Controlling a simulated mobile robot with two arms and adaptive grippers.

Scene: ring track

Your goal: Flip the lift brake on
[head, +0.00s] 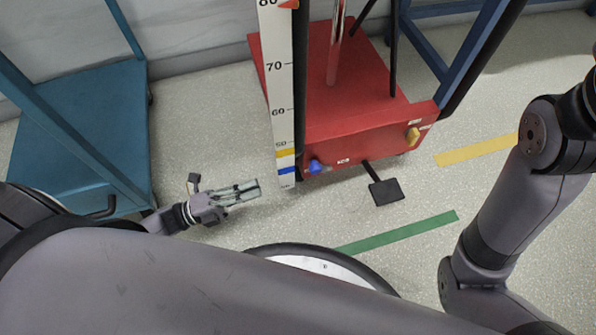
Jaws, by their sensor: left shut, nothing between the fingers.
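The red lift base (330,85) stands on the floor at the upper middle. A black pedal (386,191) sticks out low from the front, between the knobs. I cannot tell which of these is the brake. My left gripper (254,189) is shut and empty, left of the blue knob and apart from it, pointing right. My right arm shows at the right, but its gripper is out of view.
A tall scale board (281,100) stands at the lift's left front. A blue-green cart (80,140) is at the left and a blue frame (465,55) behind right. Green tape (400,232) and yellow tape (477,150) mark the floor. Open floor lies around the pedal.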

